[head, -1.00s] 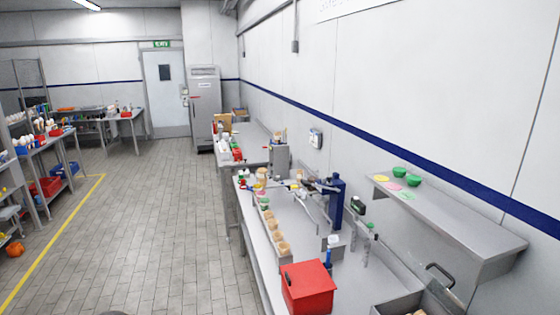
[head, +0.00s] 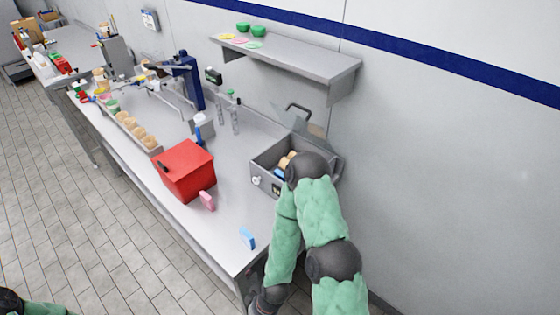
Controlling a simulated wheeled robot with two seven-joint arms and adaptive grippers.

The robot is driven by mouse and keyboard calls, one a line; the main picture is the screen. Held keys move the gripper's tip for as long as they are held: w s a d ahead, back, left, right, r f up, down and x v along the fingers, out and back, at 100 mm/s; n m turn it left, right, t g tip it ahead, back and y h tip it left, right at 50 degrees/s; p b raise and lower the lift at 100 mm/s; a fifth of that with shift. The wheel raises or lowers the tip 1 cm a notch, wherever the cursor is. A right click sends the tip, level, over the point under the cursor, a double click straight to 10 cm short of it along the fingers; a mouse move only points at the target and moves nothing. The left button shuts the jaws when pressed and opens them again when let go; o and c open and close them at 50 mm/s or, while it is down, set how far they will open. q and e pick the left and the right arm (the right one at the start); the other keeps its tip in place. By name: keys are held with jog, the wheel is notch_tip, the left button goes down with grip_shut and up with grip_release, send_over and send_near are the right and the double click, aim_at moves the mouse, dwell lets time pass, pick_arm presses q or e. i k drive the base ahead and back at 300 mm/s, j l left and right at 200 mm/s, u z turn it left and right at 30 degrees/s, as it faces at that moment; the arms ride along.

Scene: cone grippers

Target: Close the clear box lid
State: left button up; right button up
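The box (head: 262,178) is a grey open-topped container at the back right of the bench, with brown and blue items inside. Its clear lid (head: 312,126) stands open, tilted back at the far side near the wall, with a dark handle (head: 298,106) at its top. My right arm, in green padding, crosses in front of the box and hides its right part. Its forearm bends down past the bench's front edge, apart from the lid; the fingers are not visible. Only a bit of my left arm shows at the bottom left corner, with no gripper visible.
A red box (head: 186,170) stands left of the grey box. A pink item (head: 207,200) and a blue item (head: 247,237) lie near the bench's front edge. A metal shelf (head: 300,68) juts from the wall above. Bare bench (head: 225,225) lies between them.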

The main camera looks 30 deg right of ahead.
aim_at(296, 106)
jog(key=z, duration=1.2)
jog(key=i+l+u, duration=0.15)
jog(key=k+l, duration=0.05)
jog(key=l, duration=0.05)
